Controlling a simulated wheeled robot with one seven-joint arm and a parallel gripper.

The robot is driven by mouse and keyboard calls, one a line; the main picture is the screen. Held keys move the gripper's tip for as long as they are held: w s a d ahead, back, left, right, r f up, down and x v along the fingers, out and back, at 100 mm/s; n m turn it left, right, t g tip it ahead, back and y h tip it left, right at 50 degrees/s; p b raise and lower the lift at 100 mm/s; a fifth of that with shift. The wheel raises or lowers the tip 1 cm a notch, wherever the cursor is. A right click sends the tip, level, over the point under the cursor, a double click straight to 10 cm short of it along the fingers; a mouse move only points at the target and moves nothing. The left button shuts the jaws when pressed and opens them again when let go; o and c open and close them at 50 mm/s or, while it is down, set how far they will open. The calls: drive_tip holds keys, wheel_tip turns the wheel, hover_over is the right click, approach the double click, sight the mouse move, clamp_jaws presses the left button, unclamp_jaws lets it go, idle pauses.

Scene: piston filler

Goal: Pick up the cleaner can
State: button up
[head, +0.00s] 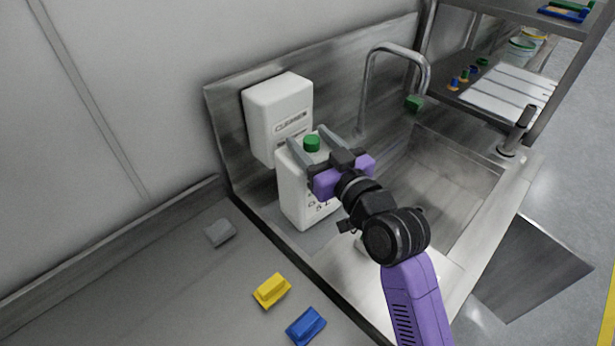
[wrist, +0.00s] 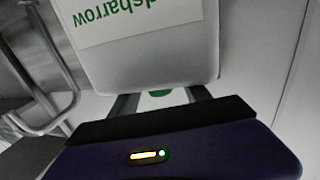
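The cleaner can (head: 293,193) is a white container with a green cap (head: 312,143), upright on the counter beside the sink. My gripper (head: 309,147) is at the can's top, its two fingers spread on either side of the cap, with visible gaps to it. My gripper covers part of the can's front. The cap (wrist: 160,93) shows between the fingers of my gripper (wrist: 160,101). The fingertips are hidden behind the can there.
A white dispenser (head: 277,110) hangs on the backsplash right behind the can. A faucet (head: 367,90) and sink basin (head: 455,165) are to the right. Yellow (head: 271,290), blue (head: 306,326) and grey (head: 220,233) blocks lie on the left counter. A shelf rack (head: 500,90) stands at the back right.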

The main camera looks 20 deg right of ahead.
clamp_jaws()
idle(1.2)
drive_tip(key=shift+r, duration=0.25)
